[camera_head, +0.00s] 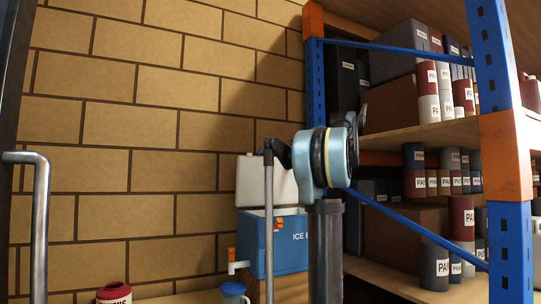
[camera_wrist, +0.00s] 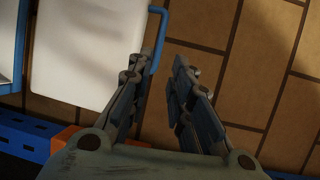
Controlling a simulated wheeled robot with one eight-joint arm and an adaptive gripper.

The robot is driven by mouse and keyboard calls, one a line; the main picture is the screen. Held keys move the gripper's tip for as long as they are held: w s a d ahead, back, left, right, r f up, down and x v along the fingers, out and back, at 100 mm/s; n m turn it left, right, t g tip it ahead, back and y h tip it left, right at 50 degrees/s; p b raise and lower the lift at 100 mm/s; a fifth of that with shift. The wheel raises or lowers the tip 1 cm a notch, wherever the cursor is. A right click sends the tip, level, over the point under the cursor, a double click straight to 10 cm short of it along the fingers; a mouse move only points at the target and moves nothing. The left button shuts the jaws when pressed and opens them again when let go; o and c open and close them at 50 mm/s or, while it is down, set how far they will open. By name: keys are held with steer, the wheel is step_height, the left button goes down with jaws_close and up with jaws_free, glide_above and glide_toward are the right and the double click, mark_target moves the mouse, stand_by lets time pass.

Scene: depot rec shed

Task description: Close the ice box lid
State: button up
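The blue ice box (camera_head: 287,243) stands against the brick wall in the head view, partly hidden behind my arm. Its white lid (camera_head: 262,182) is raised, standing upright at the back of the box. In the wrist view the white lid (camera_wrist: 85,50) fills the upper left, with a blue bar (camera_wrist: 158,42) along its right edge. My gripper (camera_wrist: 158,72) is open, with a gap between its fingers and nothing held. The left finger overlaps the lid's lower right edge in the picture; I cannot tell if they touch. The fingers are not clear in the head view.
A blue and orange shelf rack (camera_head: 505,150) with cans and boxes stands on the right. A red and white jar (camera_head: 114,293) and a blue cup (camera_head: 233,290) are at the lower left of the box. The brick wall (camera_head: 130,130) is close behind.

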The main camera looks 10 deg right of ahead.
mark_target(271, 150)
steer(key=shift+d, duration=0.3)
steer(key=shift+w, duration=0.1)
steer(key=x, duration=1.7)
steer(key=shift+a, duration=0.1)
jaws_close()
